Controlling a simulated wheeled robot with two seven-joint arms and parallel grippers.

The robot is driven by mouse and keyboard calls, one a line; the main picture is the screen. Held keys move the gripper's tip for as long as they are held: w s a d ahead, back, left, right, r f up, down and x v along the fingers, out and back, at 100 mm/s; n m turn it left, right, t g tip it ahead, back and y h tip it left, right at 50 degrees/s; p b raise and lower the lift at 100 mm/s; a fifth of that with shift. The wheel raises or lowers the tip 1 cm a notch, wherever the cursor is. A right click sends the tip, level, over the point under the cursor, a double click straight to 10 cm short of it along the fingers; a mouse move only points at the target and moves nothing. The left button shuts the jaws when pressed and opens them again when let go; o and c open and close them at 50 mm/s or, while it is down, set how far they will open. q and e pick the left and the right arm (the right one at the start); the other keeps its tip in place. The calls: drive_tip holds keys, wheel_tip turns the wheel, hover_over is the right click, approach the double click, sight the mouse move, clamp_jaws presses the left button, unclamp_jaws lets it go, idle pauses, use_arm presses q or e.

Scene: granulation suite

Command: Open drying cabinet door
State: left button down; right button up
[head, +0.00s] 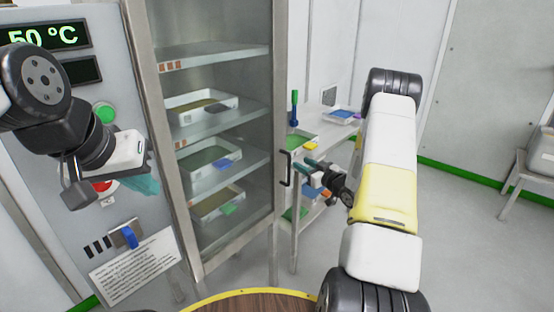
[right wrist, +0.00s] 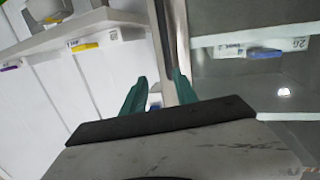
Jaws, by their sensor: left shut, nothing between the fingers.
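The drying cabinet's glass door (head: 240,135) looks closed, with shelves and trays showing behind it. Its dark vertical handle (head: 286,168) is on the right side of the door frame. My right gripper (head: 309,164) is just right of the handle, with its fingers pointing towards it. In the right wrist view its two teal fingers (right wrist: 159,76) are apart, with a metal upright (right wrist: 172,35) beyond them. I cannot tell whether they touch the handle. My left gripper (head: 148,184) is shut and empty in front of the control panel (head: 45,180).
A steel table (head: 312,132) with trays stands right of the cabinet, close to my right gripper. The panel has a green button (head: 104,112) and a blue-handled switch (head: 130,238). A stool (head: 520,180) stands far right. Floor between is clear.

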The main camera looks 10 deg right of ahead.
drive_tip(key=shift+y, duration=0.8)
drive_tip(key=w+a+f, duration=0.1)
drive_tip(key=w, duration=0.1)
drive_tip(key=w+a+f, duration=0.1)
drive_tip(key=a, duration=0.1)
drive_tip(key=w+a+f, duration=0.1)
drive_tip(key=w, duration=0.1)
drive_tip(key=shift+w+a, duration=0.15)
drive_tip(key=shift+w, duration=0.2)
clamp_jaws()
idle(0.6)
